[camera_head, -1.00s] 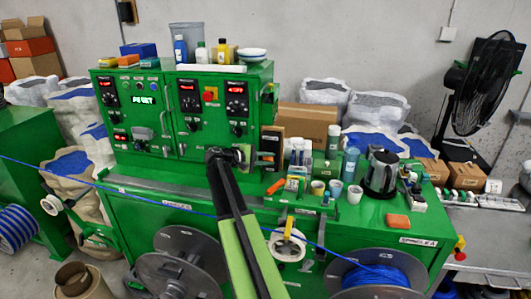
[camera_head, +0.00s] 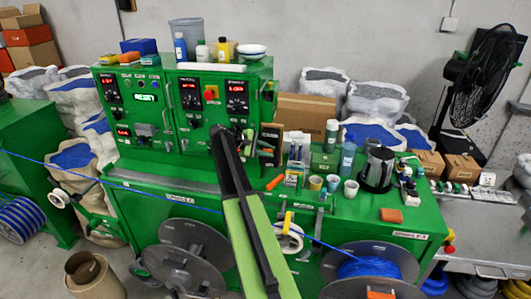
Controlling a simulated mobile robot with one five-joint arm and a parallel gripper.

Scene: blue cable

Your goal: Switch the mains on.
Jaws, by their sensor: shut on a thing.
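The green control cabinet (camera_head: 150,82) stands on the green machine bench, with several lit red displays and a pale lit screen (camera_head: 145,98). A red rotary switch on a yellow plate (camera_head: 211,93) is on its right front panel; nothing marks it clearly as the mains. My gripper (camera_head: 224,134) is in front of the lower right panel, below and a little right of that switch and apart from it in the picture. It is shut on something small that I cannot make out. The dark arm end hides part of the panel there.
Bottles (camera_head: 181,48) and a bowl (camera_head: 252,50) stand on the cabinet. Cups (camera_head: 350,189), a dark kettle (camera_head: 378,169) and an orange block (camera_head: 391,215) are on the bench.

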